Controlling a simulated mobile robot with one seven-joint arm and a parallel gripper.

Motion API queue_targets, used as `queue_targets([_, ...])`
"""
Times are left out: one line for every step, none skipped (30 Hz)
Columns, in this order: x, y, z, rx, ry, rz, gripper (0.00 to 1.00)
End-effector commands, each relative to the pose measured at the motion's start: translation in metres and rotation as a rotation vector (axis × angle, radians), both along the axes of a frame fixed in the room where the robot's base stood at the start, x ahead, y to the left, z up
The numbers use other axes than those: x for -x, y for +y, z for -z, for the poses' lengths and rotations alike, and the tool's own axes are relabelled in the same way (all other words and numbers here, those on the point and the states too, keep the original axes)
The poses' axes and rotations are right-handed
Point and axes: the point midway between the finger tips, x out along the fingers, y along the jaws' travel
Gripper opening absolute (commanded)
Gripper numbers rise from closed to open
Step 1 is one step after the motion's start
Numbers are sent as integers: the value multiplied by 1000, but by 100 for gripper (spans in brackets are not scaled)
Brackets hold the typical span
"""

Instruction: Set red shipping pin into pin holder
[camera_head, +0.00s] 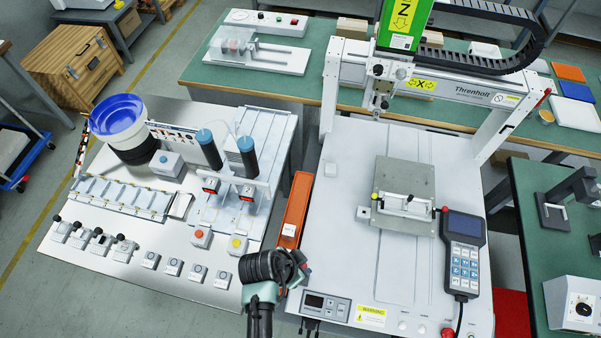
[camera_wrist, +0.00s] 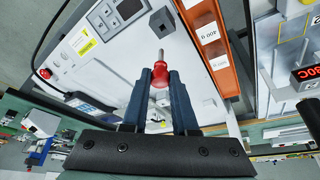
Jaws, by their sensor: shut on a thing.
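The red shipping pin (camera_wrist: 160,74) shows in the wrist view, with a red knob and a thin metal tip pointing away from my gripper. My gripper (camera_wrist: 160,88) is shut on the knob, one dark finger on each side. In the head view my gripper (camera_head: 290,268) is over the front left corner of the gantry machine, near the orange bin's front end; I cannot make out the pin there. A small dark part (camera_wrist: 162,22) lies ahead of the pin tip, beside the control panel; I cannot tell if it is the pin holder.
The orange bin (camera_head: 297,208) stands left of the white gantry base (camera_head: 345,190). The control panel (camera_head: 326,306) is at the base's front edge. A fixture plate (camera_head: 390,175) and a handheld pendant (camera_head: 464,255) are farther right.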

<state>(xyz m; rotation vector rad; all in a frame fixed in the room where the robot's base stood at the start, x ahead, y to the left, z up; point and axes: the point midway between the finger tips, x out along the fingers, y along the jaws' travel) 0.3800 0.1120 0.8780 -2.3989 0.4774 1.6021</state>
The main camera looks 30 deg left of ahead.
Motion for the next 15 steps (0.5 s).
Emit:
queue_targets([0, 0, 5, 0, 0, 0, 0])
queue_targets([0, 0, 7, 0, 0, 0, 0])
queue_targets([0, 0, 9, 0, 0, 0, 0])
queue_targets([0, 0, 12, 0, 0, 0, 0])
queue_targets([0, 0, 14, 0, 0, 0, 0])
queue_targets([0, 0, 18, 0, 0, 0, 0])
queue_targets([0, 0, 21, 0, 0, 0, 0])
queue_targets([0, 0, 24, 0, 0, 0, 0])
queue_targets([0, 0, 28, 0, 0, 0, 0])
queue_targets([0, 0, 31, 0, 0, 0, 0])
queue_targets([0, 0, 34, 0, 0, 0, 0])
queue_targets([0, 0, 37, 0, 0, 0, 0])
queue_targets([0, 0, 40, 0, 0, 0, 0])
queue_targets([0, 0, 43, 0, 0, 0, 0])
queue_targets([0, 0, 46, -1, 0, 0, 0])
